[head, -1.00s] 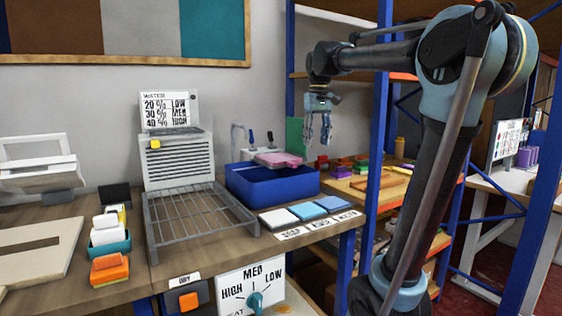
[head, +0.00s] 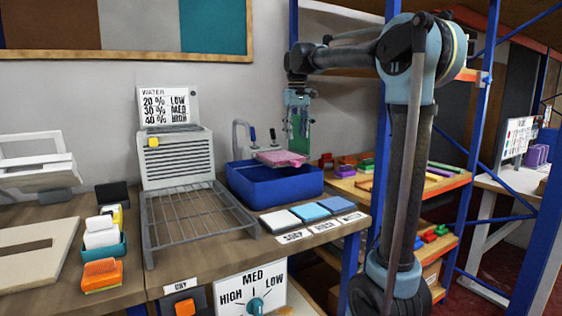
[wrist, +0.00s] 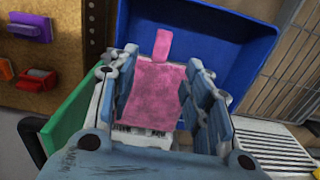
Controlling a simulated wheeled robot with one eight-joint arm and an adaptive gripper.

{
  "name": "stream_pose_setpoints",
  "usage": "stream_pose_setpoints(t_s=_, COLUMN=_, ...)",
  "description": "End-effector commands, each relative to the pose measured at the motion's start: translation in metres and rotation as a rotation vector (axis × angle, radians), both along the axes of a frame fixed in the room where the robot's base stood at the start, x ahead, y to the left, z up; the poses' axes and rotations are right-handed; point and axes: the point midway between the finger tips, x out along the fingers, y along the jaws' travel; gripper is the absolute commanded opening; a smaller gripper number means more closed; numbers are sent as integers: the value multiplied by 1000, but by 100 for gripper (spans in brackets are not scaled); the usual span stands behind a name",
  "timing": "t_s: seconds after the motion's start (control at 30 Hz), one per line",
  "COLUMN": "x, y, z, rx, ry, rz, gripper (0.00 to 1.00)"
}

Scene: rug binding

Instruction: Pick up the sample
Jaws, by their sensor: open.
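The sample appears to be the pink piece (head: 280,158) lying over the top of the blue basin (head: 275,187). In the wrist view the pink piece (wrist: 150,95) shows between my two fingers, with a small pink tab (wrist: 162,45) beyond it. My gripper (head: 298,138) hangs pointing down over the right part of the pink piece. In the wrist view my gripper (wrist: 163,70) is open, with a finger on each side of the pink piece. I cannot tell whether the fingers touch it. Nothing is held.
A wire rack (head: 200,220) stands left of the basin. White and blue pads (head: 311,211) lie in front of it. A tap (head: 240,135) rises behind it. A green panel (wrist: 75,115) is close beside my gripper. Shelves with coloured blocks (head: 440,175) are at the right.

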Motion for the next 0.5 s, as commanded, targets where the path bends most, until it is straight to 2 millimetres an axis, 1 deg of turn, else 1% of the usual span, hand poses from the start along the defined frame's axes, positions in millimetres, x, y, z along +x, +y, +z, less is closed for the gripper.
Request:
stream_pose_setpoints(t_s=0.03, x=0, y=-1, z=-9, rx=0, ry=0, rz=-1, gripper=45)
stream_pose_setpoints(t_s=0.1, x=0, y=-2, z=-21, rx=0, ry=0, rz=-1, gripper=45)
stream_pose_setpoints(t_s=0.23, x=0, y=-2, z=-40, rx=0, ry=0, rz=-2, gripper=45)
stream_pose_setpoints(t_s=0.33, x=0, y=-2, z=-49, rx=0, ry=0, rz=-2, gripper=45)
stream_pose_setpoints(t_s=0.5, x=0, y=-1, z=-56, rx=0, ry=0, rz=-1, gripper=45)
